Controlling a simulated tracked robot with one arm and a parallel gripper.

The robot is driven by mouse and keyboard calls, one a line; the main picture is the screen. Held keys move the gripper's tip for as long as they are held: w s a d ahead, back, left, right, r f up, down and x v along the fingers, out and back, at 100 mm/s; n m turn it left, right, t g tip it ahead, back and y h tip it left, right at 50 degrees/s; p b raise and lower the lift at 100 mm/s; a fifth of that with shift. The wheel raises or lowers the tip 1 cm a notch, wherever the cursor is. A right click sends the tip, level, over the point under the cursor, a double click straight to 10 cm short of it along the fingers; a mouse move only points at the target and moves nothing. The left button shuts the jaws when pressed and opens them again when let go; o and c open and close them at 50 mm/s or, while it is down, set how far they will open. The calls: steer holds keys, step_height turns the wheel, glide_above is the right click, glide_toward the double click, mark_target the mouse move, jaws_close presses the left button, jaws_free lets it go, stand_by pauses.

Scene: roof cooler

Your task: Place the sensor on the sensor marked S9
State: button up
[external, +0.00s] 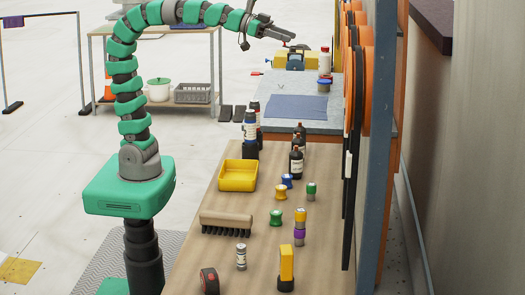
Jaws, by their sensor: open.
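My gripper (291,37) is open and empty, high above the far end of the bench and well away from the small parts. Small coloured cylindrical pieces that may be the sensors stand on the wooden bench. They include a blue one (287,180), a yellow one (281,191), a green one with a grey lower part (311,189) and a shorter green one (276,217).
A tall panel (377,150) borders the right side.

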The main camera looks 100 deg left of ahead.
steer(key=s+a+r+n+y, duration=0.1)
steer(key=s+a+r+y, duration=0.1)
steer(key=s+a+r, duration=0.6)
steer(key=shift+s+a+r+n+t+y, duration=0.35)
steer(key=shift+a+r, duration=0.4)
steer(key=shift+a, duration=0.5)
